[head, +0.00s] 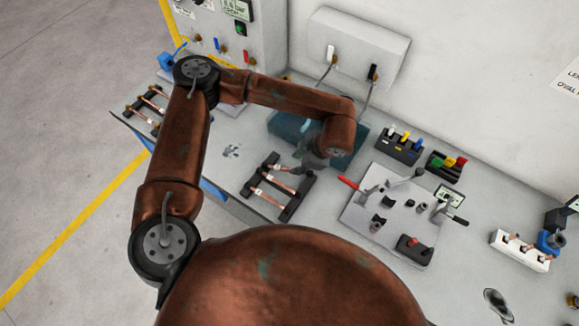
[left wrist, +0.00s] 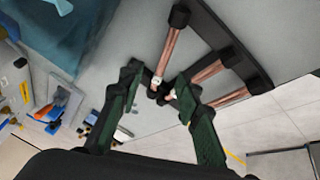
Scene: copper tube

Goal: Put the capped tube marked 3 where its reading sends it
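A black rack (head: 289,211) on the bench holds several copper tubes with white labels. One copper tube with a black cap (left wrist: 172,48) and a pale label lies at a different angle from its neighbours in the left wrist view. The marks are too small to read, so I cannot tell which tube is number 3. My left gripper (head: 310,158) is low at the rack's far end. Its fingers show apart in the left wrist view (left wrist: 160,82), with the capped tube's labelled end between the tips. Contact is unclear. My right gripper is not in view.
A blue-green bin (head: 289,124) stands behind the gripper. Another tube rack (head: 135,108) is at the left. A grey fixture plate (head: 365,222) with levers is to the right, with coloured-plug blocks (head: 397,151) behind it. A white holder (head: 519,254) with copper pieces is farther right.

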